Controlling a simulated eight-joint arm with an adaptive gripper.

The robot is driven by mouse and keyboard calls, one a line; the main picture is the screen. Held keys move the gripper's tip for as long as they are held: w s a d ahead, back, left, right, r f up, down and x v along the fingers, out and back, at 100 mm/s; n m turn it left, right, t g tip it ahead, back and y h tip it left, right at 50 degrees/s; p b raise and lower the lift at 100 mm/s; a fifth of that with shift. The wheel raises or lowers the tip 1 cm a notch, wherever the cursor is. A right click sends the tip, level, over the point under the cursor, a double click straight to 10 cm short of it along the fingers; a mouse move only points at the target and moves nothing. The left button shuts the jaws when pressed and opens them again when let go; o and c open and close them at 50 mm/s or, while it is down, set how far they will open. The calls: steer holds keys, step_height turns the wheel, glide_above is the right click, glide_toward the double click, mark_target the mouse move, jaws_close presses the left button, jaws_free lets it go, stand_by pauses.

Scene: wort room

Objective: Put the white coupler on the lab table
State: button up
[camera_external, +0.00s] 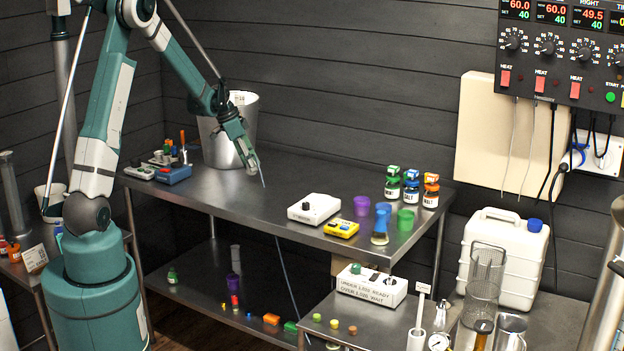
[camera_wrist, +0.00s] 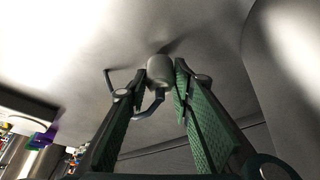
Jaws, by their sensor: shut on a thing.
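My gripper (camera_external: 252,164) is at the end of my arm, low over the left half of the steel lab table (camera_external: 310,178), in front of the metal pot. In the wrist view, my gripper (camera_wrist: 167,80) has its green ridged fingers closed around a pale grey-white rounded piece, the white coupler (camera_wrist: 159,69). Grey bent parts show on both sides of it. In the external view the coupler is mostly hidden by my fingers, and a thin pale rod shows below them. Whether it touches the tabletop, I cannot tell.
A large metal pot (camera_external: 226,130) stands close behind my gripper. A white scale (camera_external: 313,209), a yellow meter (camera_external: 341,229), purple (camera_external: 362,205) and green (camera_external: 405,219) cups and several capped jars (camera_external: 411,187) stand on the right half. The table's middle is clear.

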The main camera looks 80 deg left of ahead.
steer(key=shift+f, duration=0.85)
steer(key=shift+f, duration=0.1)
steer(key=o, duration=0.9)
steer(key=shift+p+v, duration=0.65)
steer(key=shift+v, duration=5.45)
